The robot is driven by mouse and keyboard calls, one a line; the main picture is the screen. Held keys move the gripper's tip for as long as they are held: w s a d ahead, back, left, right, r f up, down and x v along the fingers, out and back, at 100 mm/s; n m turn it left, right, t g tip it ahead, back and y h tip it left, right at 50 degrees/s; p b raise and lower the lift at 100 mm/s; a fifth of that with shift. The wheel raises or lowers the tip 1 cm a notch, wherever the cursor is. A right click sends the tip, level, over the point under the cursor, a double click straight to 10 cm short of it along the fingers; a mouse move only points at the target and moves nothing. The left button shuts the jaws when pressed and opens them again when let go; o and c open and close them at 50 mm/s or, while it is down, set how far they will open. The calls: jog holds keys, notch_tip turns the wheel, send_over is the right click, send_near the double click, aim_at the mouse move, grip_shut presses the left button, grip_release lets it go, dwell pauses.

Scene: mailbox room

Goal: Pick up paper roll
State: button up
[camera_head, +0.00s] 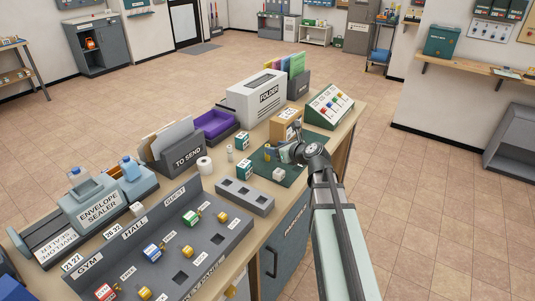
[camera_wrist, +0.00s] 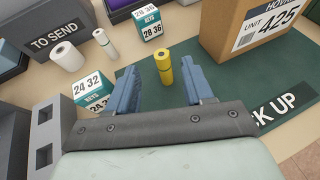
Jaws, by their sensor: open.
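A white paper roll (camera_head: 204,165) stands upright on the counter in front of the TO SEND holder. In the wrist view the roll (camera_wrist: 67,56) is at the upper left, outside my fingers. A thinner white roll or cylinder (camera_wrist: 105,43) stands just right of it, and it also shows in the head view (camera_head: 230,153). My gripper (camera_head: 281,153) is over the green mat, to the right of the paper roll. In the wrist view my gripper (camera_wrist: 162,75) is open, with a yellow cylinder (camera_wrist: 164,68) beyond and between its fingertips, apart from them.
Two KEYS boxes (camera_wrist: 151,25) (camera_wrist: 91,88) stand near the green mat (camera_wrist: 225,75). A cardboard box (camera_wrist: 250,28) stands at its back. The TO SEND holder (camera_head: 185,159), purple tray (camera_head: 215,125) and grey slotted block (camera_head: 245,196) surround the roll's area.

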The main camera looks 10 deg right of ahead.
jog(key=shift+x, duration=4)
jog(key=shift+d, duration=0.15)
grip_shut()
